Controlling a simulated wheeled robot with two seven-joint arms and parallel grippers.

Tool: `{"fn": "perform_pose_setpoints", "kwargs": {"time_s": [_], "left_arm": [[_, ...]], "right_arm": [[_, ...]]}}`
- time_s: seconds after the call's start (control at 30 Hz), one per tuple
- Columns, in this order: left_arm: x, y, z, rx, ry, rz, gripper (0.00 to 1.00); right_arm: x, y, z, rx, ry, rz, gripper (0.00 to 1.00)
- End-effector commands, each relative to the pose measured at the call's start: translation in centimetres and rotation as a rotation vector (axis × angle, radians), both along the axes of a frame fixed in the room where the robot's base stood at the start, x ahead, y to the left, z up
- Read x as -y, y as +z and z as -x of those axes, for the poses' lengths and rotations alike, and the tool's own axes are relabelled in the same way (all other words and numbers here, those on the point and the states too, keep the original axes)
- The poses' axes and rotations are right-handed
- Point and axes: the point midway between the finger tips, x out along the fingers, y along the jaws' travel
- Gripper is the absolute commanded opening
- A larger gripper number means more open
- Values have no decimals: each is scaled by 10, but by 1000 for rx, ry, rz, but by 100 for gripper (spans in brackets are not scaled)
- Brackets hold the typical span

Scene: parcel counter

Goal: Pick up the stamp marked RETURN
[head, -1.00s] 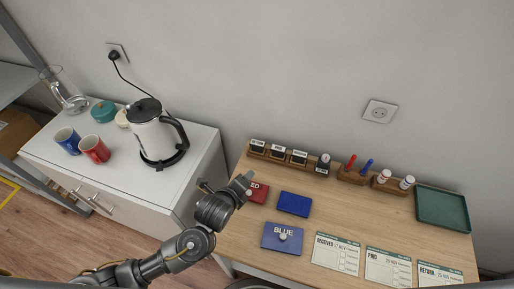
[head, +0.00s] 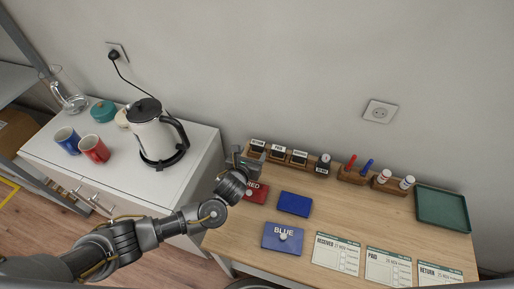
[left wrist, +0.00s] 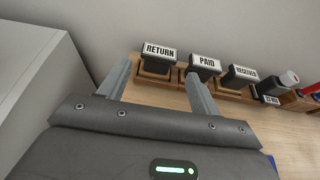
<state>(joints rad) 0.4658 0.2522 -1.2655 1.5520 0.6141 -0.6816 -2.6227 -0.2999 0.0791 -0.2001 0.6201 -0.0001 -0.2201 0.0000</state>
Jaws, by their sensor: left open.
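The stamp marked RETURN (left wrist: 159,55) stands in a wooden rack (left wrist: 150,76) at the back of the counter. It is black with a white label, and it also shows at the left end of the row in the head view (head: 258,145). My left gripper (left wrist: 159,78) is open and empty. Its fingers point toward the RETURN stamp, which appears between and beyond the fingertips. In the head view my left gripper (head: 248,158) is just left of and in front of the rack. My right gripper is not in view.
Right of RETURN stand the PAID stamp (left wrist: 205,65), the RECEIVED stamp (left wrist: 241,75) and another dark stamp (head: 323,163). The red pad (head: 257,194) lies near my left wrist. A white cabinet (head: 205,150) stands left.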

Motion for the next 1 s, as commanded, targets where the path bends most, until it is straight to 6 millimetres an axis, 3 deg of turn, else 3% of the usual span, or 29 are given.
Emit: {"fn": "perform_pose_setpoints", "kwargs": {"time_s": [0.27, 0.6, 0.93, 1.0], "left_arm": [[3, -1, -10, 0, 0, 0, 64], [14, -14, -48, 0, 1, -1, 64], [16, -16, -52, 0, -1, 0, 64], [16, -16, -52, 0, -1, 0, 54]], "right_arm": [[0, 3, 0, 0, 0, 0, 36], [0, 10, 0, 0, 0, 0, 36], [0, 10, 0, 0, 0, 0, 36], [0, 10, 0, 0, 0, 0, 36]]}}
